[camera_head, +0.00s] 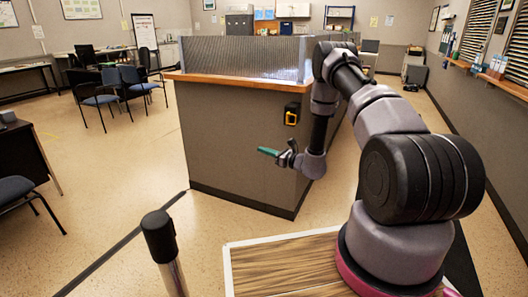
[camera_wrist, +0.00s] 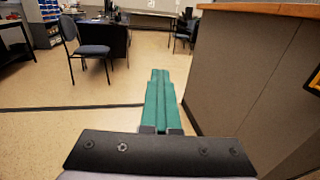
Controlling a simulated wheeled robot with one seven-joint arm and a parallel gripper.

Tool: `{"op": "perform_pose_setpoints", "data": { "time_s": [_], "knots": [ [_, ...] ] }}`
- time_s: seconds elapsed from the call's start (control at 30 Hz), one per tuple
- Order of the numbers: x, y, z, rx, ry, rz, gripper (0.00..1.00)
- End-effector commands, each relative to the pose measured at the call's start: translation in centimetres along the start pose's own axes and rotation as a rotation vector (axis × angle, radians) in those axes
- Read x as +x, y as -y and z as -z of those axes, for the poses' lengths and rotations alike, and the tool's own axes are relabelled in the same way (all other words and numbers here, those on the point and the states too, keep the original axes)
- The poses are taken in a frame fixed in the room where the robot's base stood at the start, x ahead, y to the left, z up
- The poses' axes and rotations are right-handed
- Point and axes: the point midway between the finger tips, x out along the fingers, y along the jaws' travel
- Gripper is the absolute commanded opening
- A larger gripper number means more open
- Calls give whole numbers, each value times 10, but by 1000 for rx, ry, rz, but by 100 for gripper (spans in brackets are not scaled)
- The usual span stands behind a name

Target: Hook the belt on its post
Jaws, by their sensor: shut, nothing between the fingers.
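A black unit with a yellow part (camera_head: 291,115), seemingly the belt's housing, is fixed to the grey side of the counter below its wooden top. Its edge also shows at the right border of the wrist view (camera_wrist: 315,80). No length of belt is seen stretched out. A post (camera_head: 160,238) with a black head and metal shaft stands upright in the near foreground, left of my base. My gripper (camera_head: 262,150) has green fingers, shut and empty, in front of the counter, below and left of the unit. The fingers also show in the wrist view (camera_wrist: 160,76), pointing away over the floor.
The counter (camera_head: 235,140) with a wooden ledge and clear ribbed screen stands close beside my arm. Blue chairs (camera_head: 130,78) stand at the back left, and a dark desk (camera_head: 22,150) at the left edge.

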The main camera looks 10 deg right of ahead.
Motion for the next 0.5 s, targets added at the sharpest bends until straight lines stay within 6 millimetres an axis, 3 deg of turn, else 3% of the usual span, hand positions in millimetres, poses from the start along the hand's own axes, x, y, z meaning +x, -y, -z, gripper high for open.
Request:
{"op": "perform_pose_setpoints", "data": {
  "time_s": [0.13, 0.17, 0.23, 0.27, 0.5],
  "knots": [
    [0, 0, 0, 0, 0, 0, 0],
    [0, 0, 0, 0, 0, 0, 9],
    [0, 0, 0, 0, 0, 0, 36],
    [0, 0, 0, 0, 0, 0, 42],
    [0, 0, 0, 0, 0, 0, 42]
  ]
}}
